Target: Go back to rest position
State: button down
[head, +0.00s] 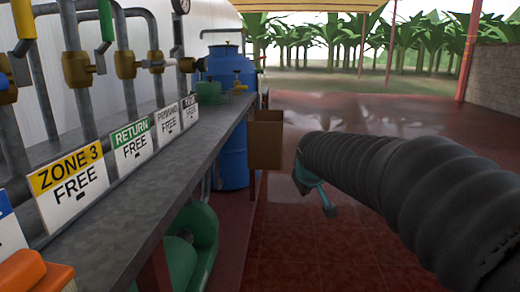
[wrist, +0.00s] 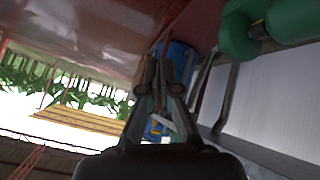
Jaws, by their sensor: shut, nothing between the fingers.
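My gripper (head: 327,207) hangs at the end of my black sleeved arm, over the red tiled floor to the right of the bench. Only a small teal part of it shows in the head view; the sleeve hides the rest. In the wrist view the fingers of my gripper (wrist: 166,70) are together, with nothing held between them. The gripper is apart from the bench and the pipes.
A long grey bench (head: 150,190) runs along the left, with pipes, valves and signs such as ZONE 3 FREE (head: 68,185). A brown box (head: 265,140) is at its far end, near a blue barrel (head: 230,150). The red floor (head: 330,245) on the right is open.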

jog(key=s+d+f+m+g, duration=0.1)
jog(key=s+f, duration=0.1)
jog(key=s, duration=0.8)
jog(key=s+d+f+m+g, duration=0.1)
jog(key=s+f+m, duration=0.1)
jog(key=s, duration=0.9)
jog(key=s+d+f+m+g+p, duration=0.1)
jog(key=s+f, duration=0.3)
jog(key=s, duration=0.7)
jog(key=shift+d+m+y, duration=0.3)
jog(key=shift+d, duration=0.25)
